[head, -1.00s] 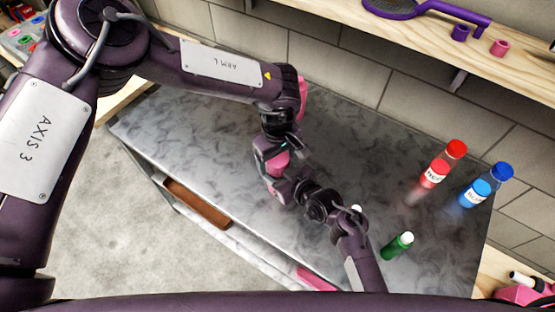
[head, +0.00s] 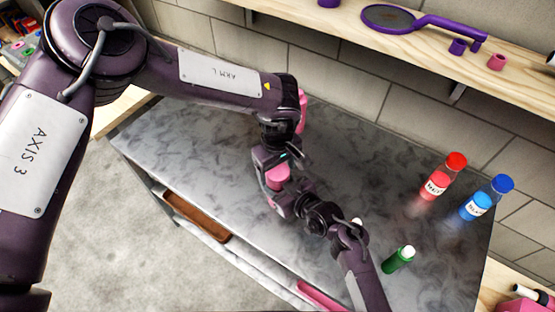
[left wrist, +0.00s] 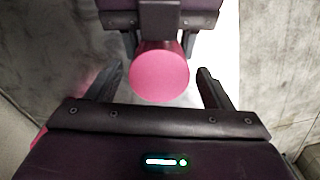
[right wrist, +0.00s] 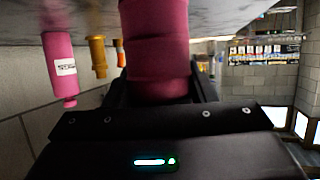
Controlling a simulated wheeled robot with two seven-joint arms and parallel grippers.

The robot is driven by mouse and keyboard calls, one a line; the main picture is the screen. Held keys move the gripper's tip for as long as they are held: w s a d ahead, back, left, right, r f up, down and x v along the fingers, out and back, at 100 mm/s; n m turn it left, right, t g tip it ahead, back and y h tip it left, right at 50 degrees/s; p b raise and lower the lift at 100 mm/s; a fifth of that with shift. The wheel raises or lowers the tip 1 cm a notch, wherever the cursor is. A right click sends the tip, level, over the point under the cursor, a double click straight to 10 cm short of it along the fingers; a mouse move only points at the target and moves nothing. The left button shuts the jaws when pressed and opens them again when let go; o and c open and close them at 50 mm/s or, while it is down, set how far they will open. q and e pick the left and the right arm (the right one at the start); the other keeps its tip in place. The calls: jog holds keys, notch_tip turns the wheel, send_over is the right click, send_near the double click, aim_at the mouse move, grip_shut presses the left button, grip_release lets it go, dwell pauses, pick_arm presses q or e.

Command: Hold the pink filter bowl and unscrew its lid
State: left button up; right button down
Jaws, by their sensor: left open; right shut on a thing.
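The pink filter bowl (head: 279,176) is held over the grey table, between my two grippers in the head view. My right gripper (right wrist: 163,92) is shut on its pink body, which fills the middle of the right wrist view. In the left wrist view the lid (left wrist: 160,74) shows as a round pink face. My left gripper (left wrist: 160,88) is open, with one finger on each side of the lid and a gap visible on both sides. Part of my right gripper shows beyond the lid in that view. The seam between lid and bowl is hard to make out.
The grey table (head: 385,165) is mostly clear. A red bottle (head: 443,177), a blue bottle (head: 487,198) and a green bottle (head: 398,259) stand to the right. A wooden shelf above holds a purple strainer (head: 390,17). A pink bottle (right wrist: 61,68) shows in the right wrist view.

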pick_arm(q)
jog(key=shift+f, duration=1.2)
jog(key=c, duration=0.9)
jog(key=o, duration=1)
jog(key=shift+r, duration=0.1)
jog(key=shift+r, duration=2.2)
pick_arm(e)
jog(key=c, duration=0.5)
grip_release()
